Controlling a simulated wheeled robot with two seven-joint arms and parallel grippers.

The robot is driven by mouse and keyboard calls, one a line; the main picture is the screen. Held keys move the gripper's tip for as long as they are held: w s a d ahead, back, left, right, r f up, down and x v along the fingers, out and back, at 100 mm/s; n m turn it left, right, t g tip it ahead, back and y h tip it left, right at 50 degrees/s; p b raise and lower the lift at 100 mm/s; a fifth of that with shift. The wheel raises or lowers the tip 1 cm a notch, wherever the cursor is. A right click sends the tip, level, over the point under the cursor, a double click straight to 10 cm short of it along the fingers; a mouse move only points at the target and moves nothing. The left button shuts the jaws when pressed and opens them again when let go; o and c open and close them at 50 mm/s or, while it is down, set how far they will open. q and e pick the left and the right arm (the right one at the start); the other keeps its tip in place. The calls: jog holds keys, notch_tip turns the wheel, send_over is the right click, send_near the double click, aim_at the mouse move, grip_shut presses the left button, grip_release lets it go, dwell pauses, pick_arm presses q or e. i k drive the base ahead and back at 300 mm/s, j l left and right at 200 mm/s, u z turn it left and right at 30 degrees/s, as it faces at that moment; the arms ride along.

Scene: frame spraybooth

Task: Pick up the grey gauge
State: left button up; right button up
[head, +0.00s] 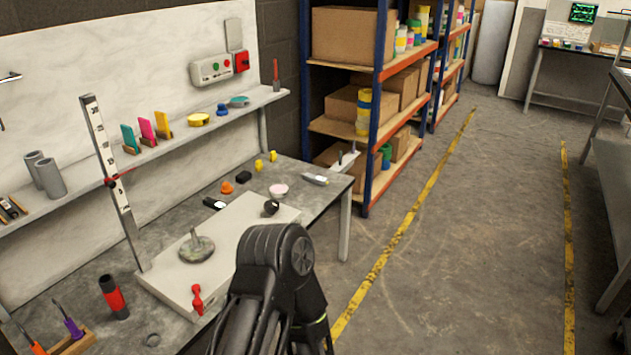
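No single thing is plainly the grey gauge. A small light-grey handheld device (316,179) with a darker end lies near the workbench's far right corner and could be it. A small black-and-white device (213,203) lies at the back edge of the white plate, and a small dark round piece (271,207) is on the plate's right part. A tall grey graduated scale (112,175) with a red slider stands at the plate's left. A dark link of one of my arms rises at bottom centre and covers the near part of the bench. Neither gripper's fingers show.
The white plate (236,230) carries a grey disc with a stem (197,246) and a red clamp (197,299). A red-and-black cylinder (113,297) stands left. A wall shelf (190,135) runs above the bench. Blue-orange racking (372,110) stands behind; the floor right is clear.

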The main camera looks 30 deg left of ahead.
aim_at(309, 176)
jog(key=u, duration=1.6)
jog(key=i+l+z, duration=0.25)
jog(key=i+l, duration=0.25)
jog(key=i, duration=0.2)
jog(key=i+l+z, duration=0.3)
jog(key=i, duration=0.45)
jog(key=i+l+z, duration=0.25)
jog(key=i, duration=0.55)
jog(key=i+z, duration=0.25)
jog(key=i, duration=0.5)
